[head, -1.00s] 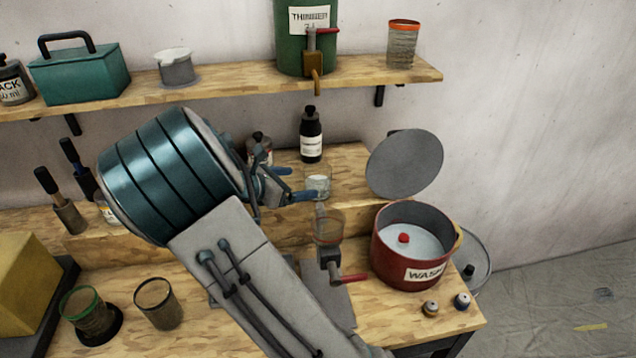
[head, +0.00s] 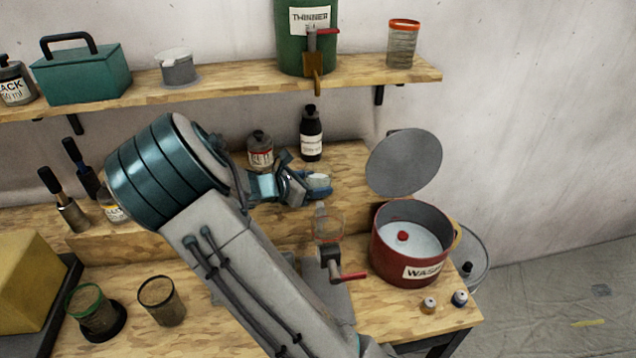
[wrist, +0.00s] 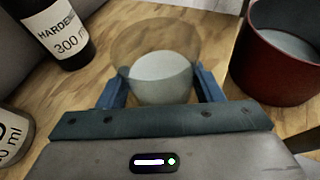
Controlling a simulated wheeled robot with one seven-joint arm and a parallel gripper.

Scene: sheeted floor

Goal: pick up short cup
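The short cup (head: 318,181) is a small clear cup with pale contents, standing on the raised wooden step of the bench. In the wrist view the cup (wrist: 160,75) has a brownish see-through rim and sits upright between my two blue fingers. My gripper (wrist: 160,84) is open around it, one finger on each side, with narrow gaps that are hard to judge. In the head view my gripper (head: 308,187) is at the cup and partly hides it.
A dark hardener bottle (wrist: 58,32) stands left of the cup in the wrist view; it shows behind in the head view (head: 311,135). A red wash pot (head: 400,255) with raised lid (head: 404,163) is at the right. A clear funnel-like vessel (head: 329,224) stands in front.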

